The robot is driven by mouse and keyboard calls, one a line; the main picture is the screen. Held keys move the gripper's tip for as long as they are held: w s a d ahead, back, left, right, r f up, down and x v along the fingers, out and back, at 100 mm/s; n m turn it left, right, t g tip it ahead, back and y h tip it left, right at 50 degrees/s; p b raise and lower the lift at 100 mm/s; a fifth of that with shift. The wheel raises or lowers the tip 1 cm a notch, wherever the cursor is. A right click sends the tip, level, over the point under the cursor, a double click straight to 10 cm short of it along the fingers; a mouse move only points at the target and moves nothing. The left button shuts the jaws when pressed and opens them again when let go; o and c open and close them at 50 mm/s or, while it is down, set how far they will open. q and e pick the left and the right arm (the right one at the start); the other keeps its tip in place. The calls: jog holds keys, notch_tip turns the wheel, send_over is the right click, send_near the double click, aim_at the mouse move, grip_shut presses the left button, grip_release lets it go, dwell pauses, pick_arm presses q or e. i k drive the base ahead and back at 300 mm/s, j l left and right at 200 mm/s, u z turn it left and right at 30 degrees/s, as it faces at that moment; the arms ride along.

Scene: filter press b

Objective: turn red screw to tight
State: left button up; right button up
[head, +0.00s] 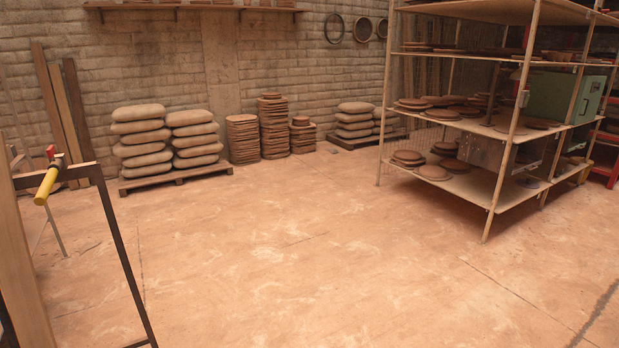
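No part that I can make out clearly as the red screw is in view. A small red piece (51,151) shows at the far left, at the upper end of a yellow bar (46,186). I cannot tell whether this red piece is the screw. Neither my left nor my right gripper is in the head view.
A dark frame (119,247) and a wooden post (20,265) stand close at the left. Stacked sacks (142,140) sit on a pallet (174,178) by the brick wall. A tall shelf rack (508,148) stands at the right. The middle floor (300,255) is clear.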

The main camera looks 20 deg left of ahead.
aim_at(52, 152)
jog(key=i+u, duration=0.2)
jog(key=u, duration=0.25)
jog(key=i+u, duration=0.25)
jog(key=u, duration=0.2)
jog(key=i+l+u, duration=0.1)
jog(key=u, duration=0.35)
jog(key=i+l+u, duration=0.2)
jog(key=u, duration=0.25)
jog(key=i+l+u, duration=0.2)
jog(key=u, duration=0.25)
